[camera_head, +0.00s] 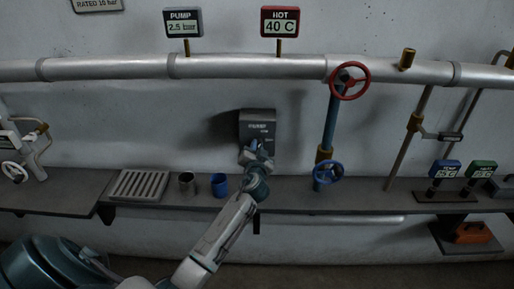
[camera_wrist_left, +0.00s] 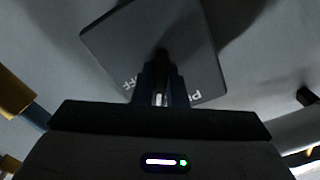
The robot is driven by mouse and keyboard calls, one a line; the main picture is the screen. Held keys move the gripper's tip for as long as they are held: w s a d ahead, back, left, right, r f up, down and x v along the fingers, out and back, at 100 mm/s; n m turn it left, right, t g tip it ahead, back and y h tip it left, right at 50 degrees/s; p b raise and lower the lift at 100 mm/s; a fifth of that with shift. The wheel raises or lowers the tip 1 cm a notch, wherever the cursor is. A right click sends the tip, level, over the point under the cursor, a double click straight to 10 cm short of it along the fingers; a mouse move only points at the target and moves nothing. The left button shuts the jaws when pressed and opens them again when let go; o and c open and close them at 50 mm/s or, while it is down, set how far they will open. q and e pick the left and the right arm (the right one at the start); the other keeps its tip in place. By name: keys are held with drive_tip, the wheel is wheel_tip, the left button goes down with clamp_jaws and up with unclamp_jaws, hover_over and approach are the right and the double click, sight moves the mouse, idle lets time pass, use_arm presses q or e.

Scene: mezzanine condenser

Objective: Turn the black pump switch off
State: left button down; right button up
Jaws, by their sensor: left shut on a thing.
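The black pump switch (camera_head: 258,122) is a dark box on the wall above the middle of the shelf, with "PUMP" lettering on its face. My left gripper (camera_head: 250,148) is at the lower part of this box and covers some of it. In the left wrist view the switch plate (camera_wrist_left: 150,40) fills the upper middle, with part of its "OFF" lettering showing. There the left gripper (camera_wrist_left: 160,85) is shut on the switch's dark lever (camera_wrist_left: 161,56). The lever's exact position is hard to tell in the dark. My right gripper does not show.
A slatted grate (camera_head: 138,186) is further left. A red valve wheel (camera_head: 350,80) and a blue valve wheel (camera_head: 327,172) are to the right.

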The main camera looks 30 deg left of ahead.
use_arm(q)
drive_tip(key=m, duration=0.2)
drive_tip(key=shift+m, duration=0.3)
drive_tip(key=m, duration=0.2)
drive_tip(key=shift+m, duration=0.4)
drive_tip(key=m+p, duration=0.1)
drive_tip(key=m, duration=0.5)
drive_tip(key=shift+f+p, duration=0.1)
drive_tip(key=shift+p, duration=0.25)
drive_tip(key=c, duration=1.5)
unclamp_jaws()
drive_tip(key=shift+o, duration=0.2)
drive_tip(key=b+v, duration=0.3)
drive_tip(key=v, duration=0.8)
